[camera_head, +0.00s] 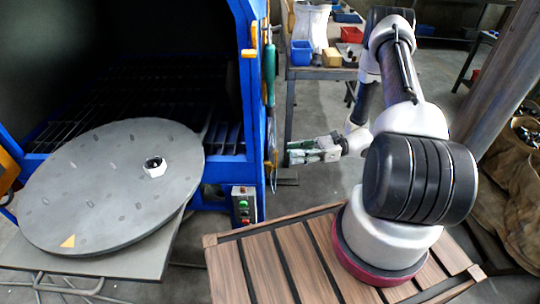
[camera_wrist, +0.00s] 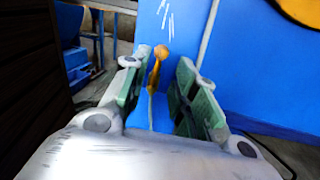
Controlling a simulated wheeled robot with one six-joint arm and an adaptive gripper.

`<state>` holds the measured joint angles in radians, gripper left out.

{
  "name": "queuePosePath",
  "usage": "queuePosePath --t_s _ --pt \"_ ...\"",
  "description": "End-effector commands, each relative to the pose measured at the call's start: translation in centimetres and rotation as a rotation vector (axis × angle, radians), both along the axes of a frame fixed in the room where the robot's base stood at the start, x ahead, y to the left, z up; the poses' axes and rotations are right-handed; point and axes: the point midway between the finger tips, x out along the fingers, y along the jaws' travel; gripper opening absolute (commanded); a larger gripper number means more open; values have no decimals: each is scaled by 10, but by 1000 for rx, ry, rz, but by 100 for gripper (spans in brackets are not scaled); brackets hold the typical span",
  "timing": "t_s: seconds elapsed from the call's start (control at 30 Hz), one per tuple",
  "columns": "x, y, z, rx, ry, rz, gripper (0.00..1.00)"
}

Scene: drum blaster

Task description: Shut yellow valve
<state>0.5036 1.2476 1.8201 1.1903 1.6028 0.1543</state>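The yellow valve handle (camera_wrist: 158,66) shows in the wrist view as a narrow orange-yellow lever, upright and slightly tilted, before the blue cabinet wall. My gripper (camera_wrist: 165,72) is open, with its green-padded fingers on either side of the lever. A gap shows on both sides, though I cannot tell the exact depth. In the head view my gripper (camera_head: 292,152) reaches left, close to the pipes on the side of the blue cabinet (camera_head: 245,110). A small yellow-orange part there (camera_head: 269,166) is probably the same handle, but it is too small to tell.
A round grey plate (camera_head: 90,200) lies on a table in front of the open cabinet. A switch box (camera_head: 244,205) hangs below the cabinet's edge. A workbench with a blue bin (camera_head: 301,53) stands behind my gripper.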

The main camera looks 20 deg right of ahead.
Motion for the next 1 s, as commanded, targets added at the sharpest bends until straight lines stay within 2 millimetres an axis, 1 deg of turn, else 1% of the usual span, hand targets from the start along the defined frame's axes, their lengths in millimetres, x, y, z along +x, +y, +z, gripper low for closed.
queuePosePath --t_s 0.2,0.3,0.4,0.53,0.77,0.9,0.93,1.0 --pt "3 37 0 -2 2 7 28" --pt "5 52 0 -2 0 7 28" --pt "6 63 0 -3 1 5 28" --pt "7 69 0 -4 2 5 28" --pt "7 70 0 -5 1 4 28" --pt "7 70 0 -5 1 4 3" --pt "7 70 0 -5 1 4 0" --pt "7 70 0 -5 1 4 0"
